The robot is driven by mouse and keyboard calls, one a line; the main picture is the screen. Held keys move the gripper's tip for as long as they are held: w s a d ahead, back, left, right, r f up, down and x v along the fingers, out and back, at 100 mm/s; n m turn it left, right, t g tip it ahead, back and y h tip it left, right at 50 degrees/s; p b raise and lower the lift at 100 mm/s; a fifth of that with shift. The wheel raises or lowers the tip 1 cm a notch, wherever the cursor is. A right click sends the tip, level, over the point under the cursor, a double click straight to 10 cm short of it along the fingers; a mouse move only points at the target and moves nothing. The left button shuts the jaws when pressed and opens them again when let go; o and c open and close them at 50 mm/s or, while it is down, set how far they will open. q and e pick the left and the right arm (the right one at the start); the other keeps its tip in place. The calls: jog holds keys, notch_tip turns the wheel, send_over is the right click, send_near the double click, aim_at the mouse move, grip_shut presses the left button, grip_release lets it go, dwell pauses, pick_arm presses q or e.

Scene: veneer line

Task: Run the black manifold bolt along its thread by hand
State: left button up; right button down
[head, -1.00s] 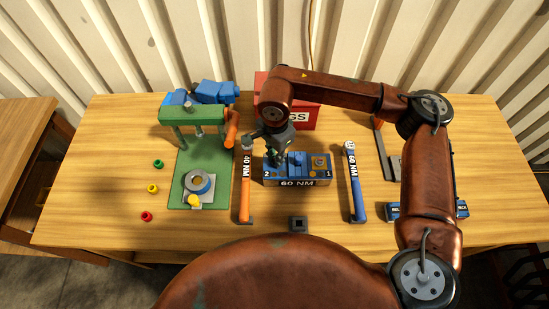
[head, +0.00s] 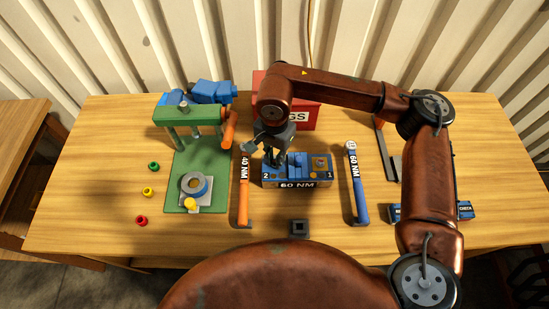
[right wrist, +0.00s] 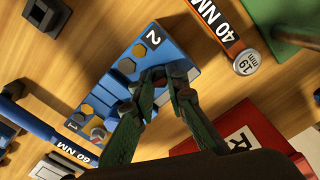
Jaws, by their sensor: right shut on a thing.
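The blue manifold block (head: 318,183) stands mid-table, its front marked "60 NM" and its top marked "2" at the left and "1" at the right. It also shows in the right wrist view (right wrist: 138,50). My right gripper (head: 273,160) points down over the "2" end. In the right wrist view its green fingers (right wrist: 170,80) are closed in at that end, shut on a small dark piece that I take for the black manifold bolt. The fingertips hide most of it, so its seating and thread cannot be seen. My left gripper is out of view.
An orange 40 NM wrench (head: 242,195) lies left of the block, a blue 60 NM wrench (head: 355,185) right. A red box (head: 308,115) stands behind. A green press (head: 190,115) is at the left, near several coloured rings. A dark square socket (head: 299,228) lies in front.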

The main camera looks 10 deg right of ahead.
aim_at(274, 162)
jog(key=c, duration=1.9)
grip_release()
notch_tip(274, 162, up, 12)
